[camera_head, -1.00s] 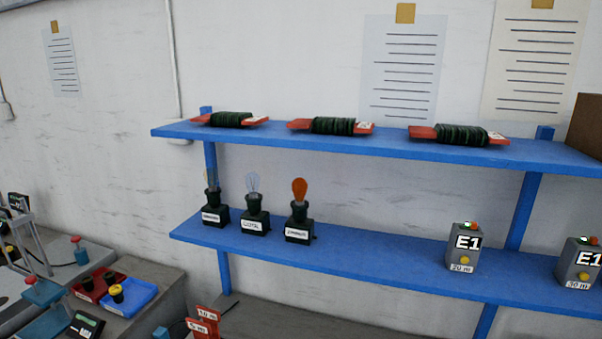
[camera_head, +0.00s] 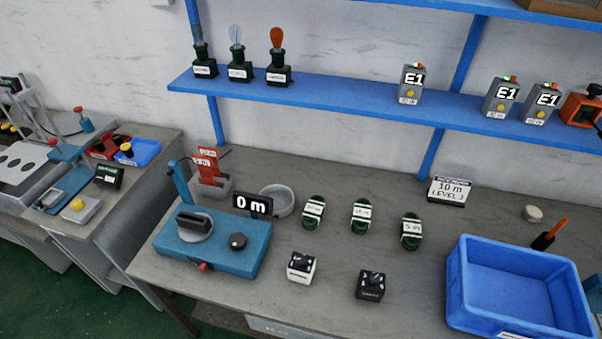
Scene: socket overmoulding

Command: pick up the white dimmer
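The white dimmer (camera_head: 301,267) is a small white block with a dark top and a label on its front. It sits on the grey workbench (camera_head: 330,318), right of the blue winding machine. A black block of similar shape (camera_head: 371,285) stands to its right, apart from it. Neither of my grippers shows in the head view.
The blue machine (camera_head: 215,242) with a "0 m" display (camera_head: 253,204) stands left of the dimmer. Several green coils (camera_head: 361,215) lie behind it. A blue crate (camera_head: 468,315) stands right. A blue shelf (camera_head: 340,98) spans above the bench.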

